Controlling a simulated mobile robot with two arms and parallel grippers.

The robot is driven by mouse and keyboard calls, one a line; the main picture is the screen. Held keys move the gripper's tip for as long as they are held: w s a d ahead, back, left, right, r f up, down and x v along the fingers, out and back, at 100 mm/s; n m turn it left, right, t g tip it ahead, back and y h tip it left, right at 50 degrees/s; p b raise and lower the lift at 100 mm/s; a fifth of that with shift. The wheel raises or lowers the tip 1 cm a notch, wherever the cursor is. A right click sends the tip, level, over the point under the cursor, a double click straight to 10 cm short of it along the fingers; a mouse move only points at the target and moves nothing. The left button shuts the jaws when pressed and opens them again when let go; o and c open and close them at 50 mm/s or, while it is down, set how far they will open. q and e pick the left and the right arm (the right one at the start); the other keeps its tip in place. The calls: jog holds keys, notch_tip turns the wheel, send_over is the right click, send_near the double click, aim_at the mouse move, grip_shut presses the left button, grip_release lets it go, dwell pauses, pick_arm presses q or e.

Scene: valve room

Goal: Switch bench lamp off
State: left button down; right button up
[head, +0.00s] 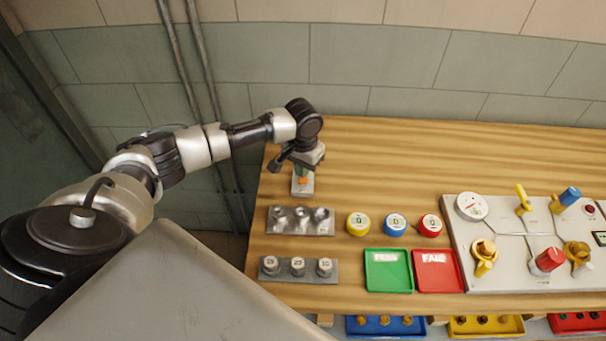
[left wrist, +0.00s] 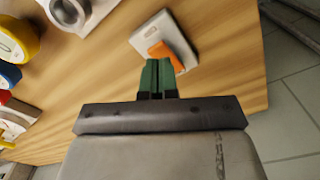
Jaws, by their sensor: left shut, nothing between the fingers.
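The bench lamp switch is a small light-grey box (head: 302,187) with an orange rocker, near the back left corner of the wooden bench. The box also shows in the left wrist view (left wrist: 168,35), with its orange rocker (left wrist: 165,55) just beyond my fingertips. My left gripper (head: 301,172) is right above the switch, pointing down. In the left wrist view its green fingers (left wrist: 158,76) are together, with nothing between them, and their tips overlap the rocker's near edge. I cannot tell whether they touch it. No lamp is visible. My right gripper is not in view.
A metal block with empty sockets (head: 300,230) and a block with numbered weights (head: 298,278) stand in front of the switch. Yellow, blue and red round pieces, a green tray (head: 388,287), a red tray (head: 438,288) and a valve panel (head: 510,284) lie to the right.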

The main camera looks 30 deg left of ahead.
pick_arm(q)
jog(key=shift+s+f+b, duration=0.1)
jog(key=shift+f+b, duration=0.45)
jog(key=shift+f, duration=0.95)
dwell(1.1)
notch_tip(320, 180, up, 2)
jog(key=shift+p, duration=1.25)
notch_tip(320, 180, up, 5)
jog(key=p, duration=0.6)
jog(key=shift+r, duration=0.1)
